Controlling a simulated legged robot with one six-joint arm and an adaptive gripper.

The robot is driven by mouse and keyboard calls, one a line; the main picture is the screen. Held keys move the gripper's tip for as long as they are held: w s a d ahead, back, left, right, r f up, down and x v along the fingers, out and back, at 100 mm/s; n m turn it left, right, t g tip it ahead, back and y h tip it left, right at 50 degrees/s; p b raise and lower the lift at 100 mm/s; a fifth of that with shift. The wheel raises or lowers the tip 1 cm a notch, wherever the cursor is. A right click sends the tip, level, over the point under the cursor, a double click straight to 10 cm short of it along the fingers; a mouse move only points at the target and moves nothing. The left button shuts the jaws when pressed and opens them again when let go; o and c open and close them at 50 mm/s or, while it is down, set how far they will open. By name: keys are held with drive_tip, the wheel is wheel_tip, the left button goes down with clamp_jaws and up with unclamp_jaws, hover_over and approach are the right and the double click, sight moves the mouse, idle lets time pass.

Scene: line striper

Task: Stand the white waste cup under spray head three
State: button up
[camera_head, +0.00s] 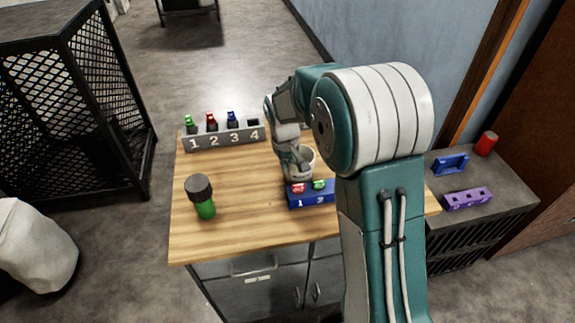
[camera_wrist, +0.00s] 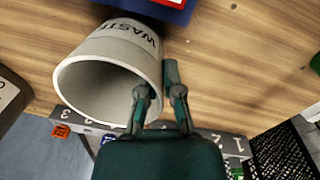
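The white waste cup (camera_head: 304,158) stands on the wooden table behind a blue block, partly hidden by my arm. In the wrist view the cup (camera_wrist: 75,73) shows its open mouth and part of the word WASTE. My gripper (camera_wrist: 157,78) is at the cup's rim, with one finger inside the mouth and the other outside along the wall. I cannot tell whether the fingers press on the wall. In the head view the gripper (camera_head: 295,170) is at the cup, its fingers unclear. I cannot make out a spray head marked three.
A grey rack (camera_head: 224,139) numbered 1 to 4 holds green, red and blue pieces; place 4 looks empty. The blue block (camera_head: 312,197) holds red and green pieces. A side surface holds a purple block (camera_head: 467,199) and a red can (camera_head: 486,143).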

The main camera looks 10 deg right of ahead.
drive_tip(key=shift+o, duration=1)
